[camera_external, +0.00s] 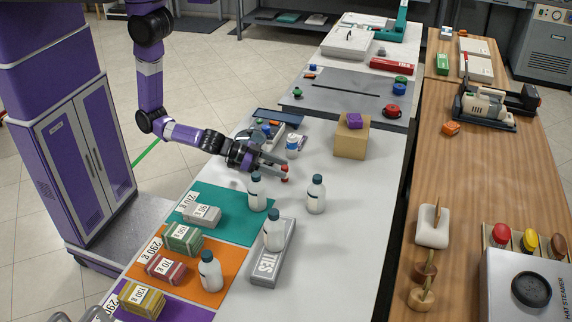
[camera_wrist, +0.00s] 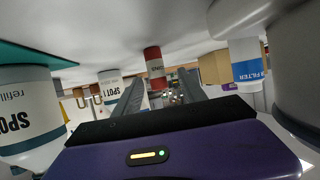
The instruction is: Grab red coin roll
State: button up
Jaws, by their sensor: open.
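The red coin roll (camera_external: 285,173) stands upright on the white counter (camera_external: 340,205), just at the tips of my gripper (camera_external: 274,163). In the wrist view, which appears upside down, the red coin roll (camera_wrist: 154,66) has a pale band and shows ahead, between the lines of my two fingers. My gripper (camera_wrist: 160,85) is open, low over the counter, with nothing held. I cannot tell whether the fingertips reach around the roll or stop just short of it.
White bottles with dark caps stand close by, including one (camera_external: 256,192) in front of my gripper and another (camera_external: 316,194) to the right. A blue-and-white container (camera_external: 293,147) is just behind. A cardboard box (camera_external: 351,140) carries a purple item (camera_external: 354,120). Counter right of the roll is clear.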

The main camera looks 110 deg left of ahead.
aim_at(293, 181)
jog(key=shift+p+x, duration=0.55)
jog(key=shift+x, duration=2.15)
jog(key=shift+d, duration=0.1)
grip_shut()
